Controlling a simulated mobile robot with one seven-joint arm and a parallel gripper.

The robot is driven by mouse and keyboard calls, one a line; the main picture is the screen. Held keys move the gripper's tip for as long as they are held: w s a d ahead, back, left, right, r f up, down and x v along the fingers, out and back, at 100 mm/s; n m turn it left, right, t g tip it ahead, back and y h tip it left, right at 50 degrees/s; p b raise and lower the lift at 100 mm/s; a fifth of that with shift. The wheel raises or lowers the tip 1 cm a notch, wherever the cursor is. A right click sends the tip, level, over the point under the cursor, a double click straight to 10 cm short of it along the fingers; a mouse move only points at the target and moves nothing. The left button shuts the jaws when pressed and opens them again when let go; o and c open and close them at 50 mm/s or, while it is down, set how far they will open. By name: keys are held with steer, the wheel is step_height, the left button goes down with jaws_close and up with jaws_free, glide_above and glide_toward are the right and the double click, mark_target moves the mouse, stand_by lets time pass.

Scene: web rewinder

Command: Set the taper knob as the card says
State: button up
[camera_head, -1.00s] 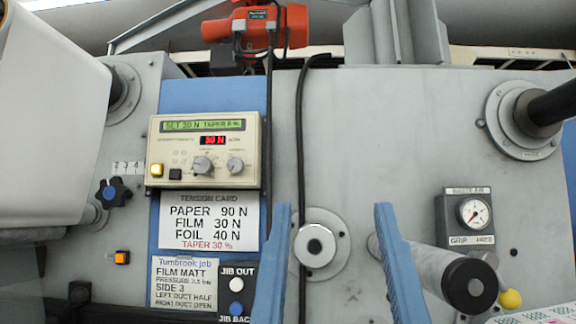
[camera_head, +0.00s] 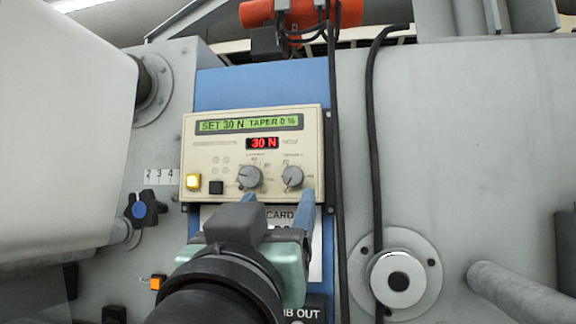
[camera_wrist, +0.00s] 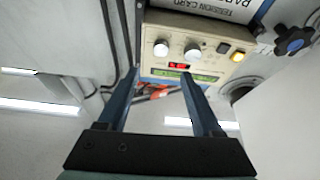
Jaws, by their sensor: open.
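The cream tension control box (camera_head: 222,140) shows "SET 30 N TAPER 0 %" on its green display (camera_head: 248,124) and "30 N" in red. The small right-hand knob (camera_head: 292,177), which I take for the taper knob, sits right of a larger grey knob (camera_head: 249,177). In the wrist view the box appears upside down, with the small knob (camera_wrist: 161,47) on the left. My gripper (camera_head: 279,200) is open and empty, its blue fingers just below the knobs in the head view. The tension card (camera_head: 281,213) is mostly hidden behind my gripper; in the wrist view (camera_wrist: 208,6) it is cut off.
A lit yellow button (camera_head: 193,181) and a black button (camera_head: 216,187) sit left of the knobs. A black star knob (camera_head: 140,209) is further left. Dark cables (camera_head: 334,150) hang right of the box. A round hub (camera_head: 398,281) and a roller protrude at lower right.

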mark_target(293, 175)
steer(key=p+x, duration=0.5)
steer(key=x, duration=0.4)
steer(key=shift+w+r, duration=0.1)
steer(key=shift+w, duration=0.25)
steer(key=shift+w+d, duration=0.1)
steer(key=shift+w, duration=0.45)
steer(key=shift+s, duration=0.1)
jaws_close()
